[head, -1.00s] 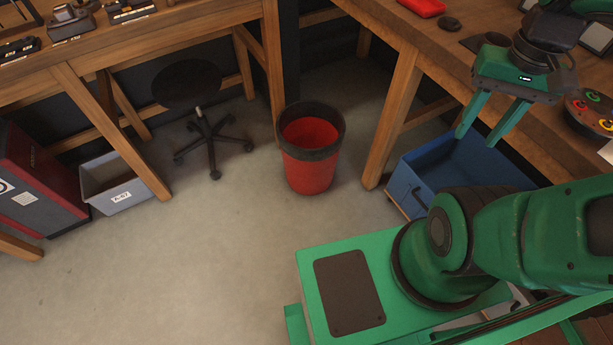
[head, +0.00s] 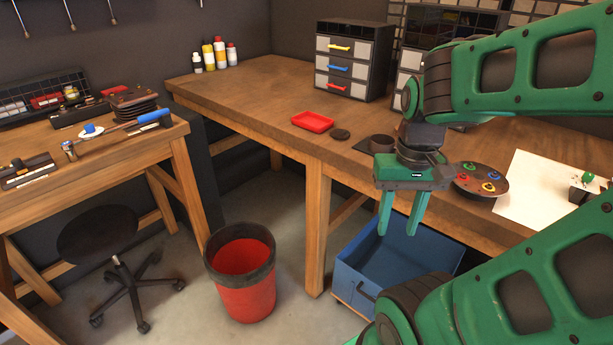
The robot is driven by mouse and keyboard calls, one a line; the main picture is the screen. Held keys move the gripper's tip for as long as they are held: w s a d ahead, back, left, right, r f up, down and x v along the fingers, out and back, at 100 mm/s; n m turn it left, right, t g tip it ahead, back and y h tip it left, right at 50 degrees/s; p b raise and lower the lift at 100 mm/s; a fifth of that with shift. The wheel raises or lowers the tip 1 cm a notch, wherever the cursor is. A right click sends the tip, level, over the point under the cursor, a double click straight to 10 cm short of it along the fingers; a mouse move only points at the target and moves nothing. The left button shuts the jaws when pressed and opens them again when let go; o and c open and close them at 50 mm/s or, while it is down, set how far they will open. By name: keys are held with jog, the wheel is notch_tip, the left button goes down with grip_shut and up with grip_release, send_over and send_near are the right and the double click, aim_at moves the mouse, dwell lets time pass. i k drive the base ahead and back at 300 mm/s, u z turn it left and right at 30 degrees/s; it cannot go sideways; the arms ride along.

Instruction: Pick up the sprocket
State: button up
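I cannot make out for certain which thing is the sprocket. My gripper (head: 397,233) hangs fingers down by the front edge of the right-hand workbench, in front of the blue bin in the picture. Its two fingers are apart with nothing between them.
The right-hand workbench (head: 250,88) carries a red tray (head: 313,122), a drawer cabinet (head: 352,62), a round plate with coloured pieces (head: 481,180) and white paper (head: 535,197). Below are a blue bin (head: 365,285), a red bucket (head: 243,290) and a stool (head: 97,233).

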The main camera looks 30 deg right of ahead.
aim_at(340, 133)
jog(key=z, duration=2.05)
jog(key=k, duration=0.75)
jog(key=u, duration=1.4)
jog(key=i, duration=1)
